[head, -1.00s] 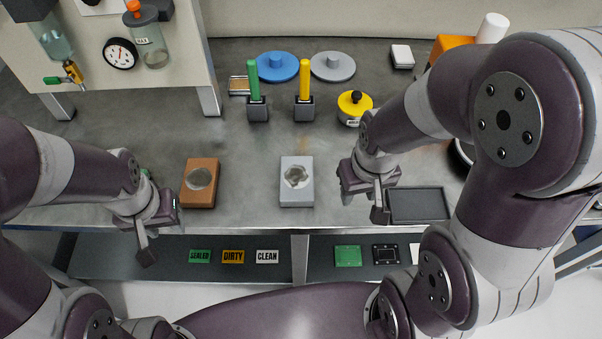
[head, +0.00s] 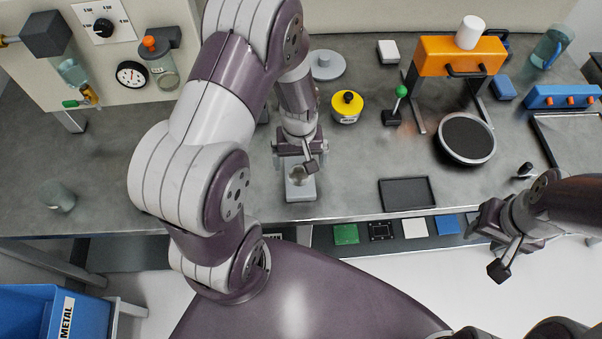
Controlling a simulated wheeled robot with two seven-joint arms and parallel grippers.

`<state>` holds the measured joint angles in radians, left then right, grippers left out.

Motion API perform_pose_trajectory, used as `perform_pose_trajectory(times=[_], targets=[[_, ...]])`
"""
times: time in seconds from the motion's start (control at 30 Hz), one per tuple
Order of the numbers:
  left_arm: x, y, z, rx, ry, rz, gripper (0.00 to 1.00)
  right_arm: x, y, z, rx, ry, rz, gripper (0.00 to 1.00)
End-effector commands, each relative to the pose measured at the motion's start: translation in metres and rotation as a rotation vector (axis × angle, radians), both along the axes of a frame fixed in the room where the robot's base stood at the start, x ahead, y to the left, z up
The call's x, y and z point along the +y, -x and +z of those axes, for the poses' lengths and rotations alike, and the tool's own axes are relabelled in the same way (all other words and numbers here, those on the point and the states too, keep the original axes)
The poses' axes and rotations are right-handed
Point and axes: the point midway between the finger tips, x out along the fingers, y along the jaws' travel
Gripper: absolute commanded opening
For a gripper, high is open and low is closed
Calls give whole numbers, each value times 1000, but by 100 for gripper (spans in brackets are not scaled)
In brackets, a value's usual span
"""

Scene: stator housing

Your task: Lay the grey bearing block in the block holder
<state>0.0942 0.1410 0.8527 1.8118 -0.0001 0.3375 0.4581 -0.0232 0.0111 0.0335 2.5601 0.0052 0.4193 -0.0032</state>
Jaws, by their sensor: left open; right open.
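The grey bearing block (head: 301,191) lies on the bench near its front edge, with a round recess in its top. My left gripper (head: 299,165) is open and right over the block's far part, hiding some of it. I cannot tell whether its fingers touch the block. My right gripper (head: 487,226) is open and empty, beyond the bench's front edge at the right. A dark shallow rectangular tray (head: 405,194) lies right of the block. Nothing is clearly identifiable as the block holder; it may be this tray or hidden behind my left arm.
A yellow pot (head: 347,107), a green-knobbed lever (head: 396,104), an orange press-like stand (head: 458,57) and a round dark-topped plate (head: 466,138) stand farther back. A glass (head: 58,197) stands at the left. The bench between block and tray is clear.

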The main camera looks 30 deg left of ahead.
Motion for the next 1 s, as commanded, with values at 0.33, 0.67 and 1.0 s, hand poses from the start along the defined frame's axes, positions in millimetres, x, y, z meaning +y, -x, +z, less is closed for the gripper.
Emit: perform_pose_trajectory(times=[0.33, 0.67, 1.0], targets=[[-3, 6, -52, 0, 0, -2, 100, 0, 0, 10, 0, 0, 0, 43], [-3, 5, -54, -1, 0, -2, 67, 0, 0, 10, 0, 0, 0, 43], [-3, 5, -53, -4, 0, -2, 22, 0, 0, 10, -1, 0, 0, 43]])
